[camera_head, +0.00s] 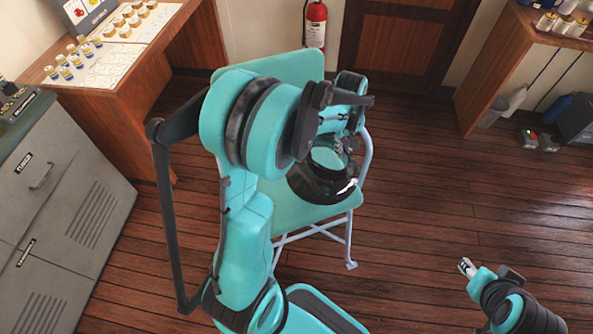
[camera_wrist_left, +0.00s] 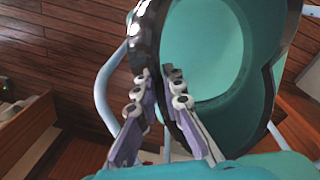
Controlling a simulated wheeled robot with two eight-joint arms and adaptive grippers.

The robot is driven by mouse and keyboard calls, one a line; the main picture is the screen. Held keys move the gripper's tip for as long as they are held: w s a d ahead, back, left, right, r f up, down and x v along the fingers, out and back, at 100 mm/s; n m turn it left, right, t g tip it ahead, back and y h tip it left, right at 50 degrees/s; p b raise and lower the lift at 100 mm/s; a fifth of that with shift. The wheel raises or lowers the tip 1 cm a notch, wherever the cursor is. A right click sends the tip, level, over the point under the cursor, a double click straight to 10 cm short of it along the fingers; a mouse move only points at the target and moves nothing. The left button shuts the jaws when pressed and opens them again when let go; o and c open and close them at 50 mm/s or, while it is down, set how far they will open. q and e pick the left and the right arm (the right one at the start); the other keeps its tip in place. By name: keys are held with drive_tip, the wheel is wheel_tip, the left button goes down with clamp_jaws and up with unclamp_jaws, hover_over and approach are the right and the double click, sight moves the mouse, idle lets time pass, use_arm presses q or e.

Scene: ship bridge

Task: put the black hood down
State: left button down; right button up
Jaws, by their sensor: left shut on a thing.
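The black hood (camera_head: 325,188) is a glossy, dark, rounded shell with a wide opening. Teal shows through the opening. My left gripper (camera_head: 346,146) is shut on its rim, at the far right side in the head view. In the left wrist view the gripper's fingers (camera_wrist_left: 166,82) pinch the wall of the hood (camera_wrist_left: 146,38) from both sides. The hood is over the teal seat of a folding chair (camera_head: 285,211); I cannot tell whether it touches the seat. My right gripper (camera_head: 467,267) is low at the right, away from the hood; its finger opening is unclear.
The chair's backrest (camera_head: 285,66) stands behind my left arm. A wooden desk (camera_head: 185,45) with several small jars and grey cabinets (camera_head: 75,190) are on the left. A wooden counter (camera_head: 500,75) is at the right. The plank floor (camera_head: 420,200) right of the chair is clear.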

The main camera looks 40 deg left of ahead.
use_arm(q)
drive_tip(key=s+a+f+b, duration=0.4)
drive_tip(key=a+f+b, duration=0.1)
drive_tip(key=a+f, duration=0.5)
drive_tip(key=shift+s+a+f+b, duration=0.3)
drive_tip(key=shift+a+f, duration=0.1)
drive_tip(key=shift+f, duration=0.05)
drive_tip(key=c, duration=2)
unclamp_jaws()
drive_tip(key=shift+f, duration=0.15)
drive_tip(key=o, duration=0.4)
drive_tip(key=shift+c, duration=0.2)
